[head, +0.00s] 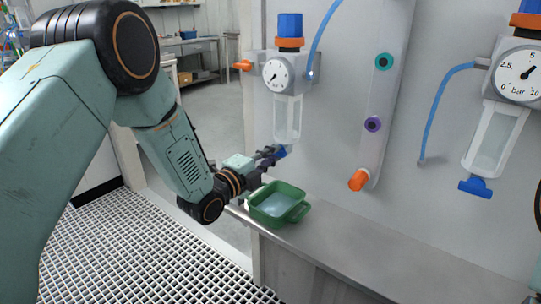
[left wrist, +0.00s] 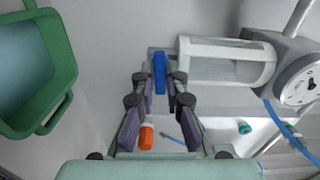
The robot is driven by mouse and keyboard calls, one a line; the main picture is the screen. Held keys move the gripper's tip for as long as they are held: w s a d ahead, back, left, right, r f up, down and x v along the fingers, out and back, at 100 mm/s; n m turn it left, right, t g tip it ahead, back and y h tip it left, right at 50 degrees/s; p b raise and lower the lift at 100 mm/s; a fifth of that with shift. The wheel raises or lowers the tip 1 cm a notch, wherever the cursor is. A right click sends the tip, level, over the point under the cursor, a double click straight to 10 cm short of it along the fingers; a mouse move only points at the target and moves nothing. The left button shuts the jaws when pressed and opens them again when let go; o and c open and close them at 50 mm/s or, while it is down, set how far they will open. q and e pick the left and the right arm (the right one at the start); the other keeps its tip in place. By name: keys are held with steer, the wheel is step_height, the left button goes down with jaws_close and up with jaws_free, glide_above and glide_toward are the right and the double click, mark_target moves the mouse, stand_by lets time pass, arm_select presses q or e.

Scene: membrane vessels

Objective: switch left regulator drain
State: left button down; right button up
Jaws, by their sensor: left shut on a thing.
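The left regulator (head: 287,112) hangs on the grey panel, with a blue knob (head: 290,25) and orange collar on top, a round gauge (head: 276,76) and a clear bowl. Its blue drain (head: 282,152) is at the bowl's lower end, partly hidden by my gripper. My left gripper (head: 272,156) reaches it from the left and is shut on it. In the left wrist view the blue drain tab (left wrist: 159,72) stands between the two fingers (left wrist: 158,92), beside the clear bowl (left wrist: 226,62). My right gripper is not in view.
A green tray (head: 293,212) holding pale liquid stands on the grey ledge (head: 375,250) just below my gripper. A second regulator (head: 498,140) with a blue drain (head: 475,187) hangs at right. Teal, purple and orange fittings (head: 358,180) sit between them.

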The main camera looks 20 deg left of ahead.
arm_select(q)
steer(key=shift+m, duration=0.5)
steer(key=c, duration=1.4)
jaws_free()
steer(key=v, duration=1.2)
